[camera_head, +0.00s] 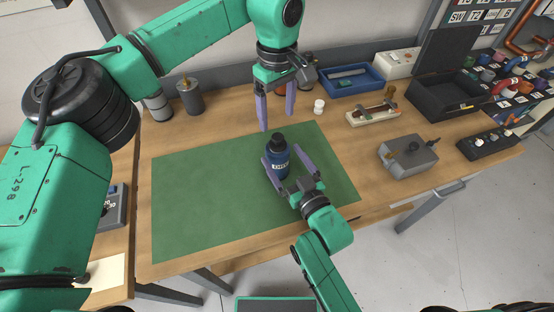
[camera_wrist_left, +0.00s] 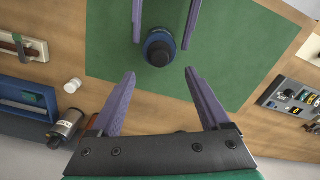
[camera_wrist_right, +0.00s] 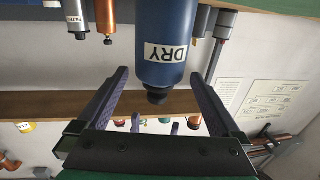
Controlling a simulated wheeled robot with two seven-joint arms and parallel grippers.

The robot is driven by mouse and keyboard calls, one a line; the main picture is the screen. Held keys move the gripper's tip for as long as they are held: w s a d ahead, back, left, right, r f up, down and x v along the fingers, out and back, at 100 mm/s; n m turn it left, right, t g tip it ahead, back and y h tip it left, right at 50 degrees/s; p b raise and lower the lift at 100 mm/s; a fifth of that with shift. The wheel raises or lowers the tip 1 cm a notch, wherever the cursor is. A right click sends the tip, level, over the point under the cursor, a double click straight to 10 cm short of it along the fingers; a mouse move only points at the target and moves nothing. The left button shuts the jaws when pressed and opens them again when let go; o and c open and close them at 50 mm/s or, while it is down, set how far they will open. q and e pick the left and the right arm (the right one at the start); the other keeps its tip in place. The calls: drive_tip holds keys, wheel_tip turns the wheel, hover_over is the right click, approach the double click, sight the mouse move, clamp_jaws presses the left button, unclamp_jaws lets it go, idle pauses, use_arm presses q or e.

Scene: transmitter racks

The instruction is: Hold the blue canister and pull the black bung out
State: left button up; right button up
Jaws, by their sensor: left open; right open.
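The blue canister (camera_head: 281,170) stands upright on the green mat, with the black bung (camera_head: 278,138) in its top. In the right wrist view the canister (camera_wrist_right: 168,25) appears upside down, with a white "DRY" label and the bung (camera_wrist_right: 157,96) below. My right gripper (camera_head: 282,153) is open, low over the mat, one finger on each side of the canister; whether either touches is unclear. My left gripper (camera_head: 277,124) is open and empty, pointing down above and behind the bung. In the left wrist view the bung (camera_wrist_left: 158,54) is seen from above, just beyond its fingertips (camera_wrist_left: 160,72).
The green mat (camera_head: 190,205) is otherwise clear. Behind it stand grey cylinders (camera_head: 190,97), a small white piece (camera_head: 319,106) and a blue tray (camera_head: 352,80). A grey box (camera_head: 408,155) and a black open case (camera_head: 445,100) stand to the right.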

sight(277, 148)
drive_tip(key=x, duration=0.3)
drive_tip(key=shift+w+a, duration=0.1)
drive_tip(key=shift+w, duration=0.05)
use_arm(q)
drive_tip(key=shift+s+d, duration=0.15)
use_arm(e)
drive_tip(key=shift+w+a, duration=0.1)
drive_tip(key=shift+w, duration=0.3)
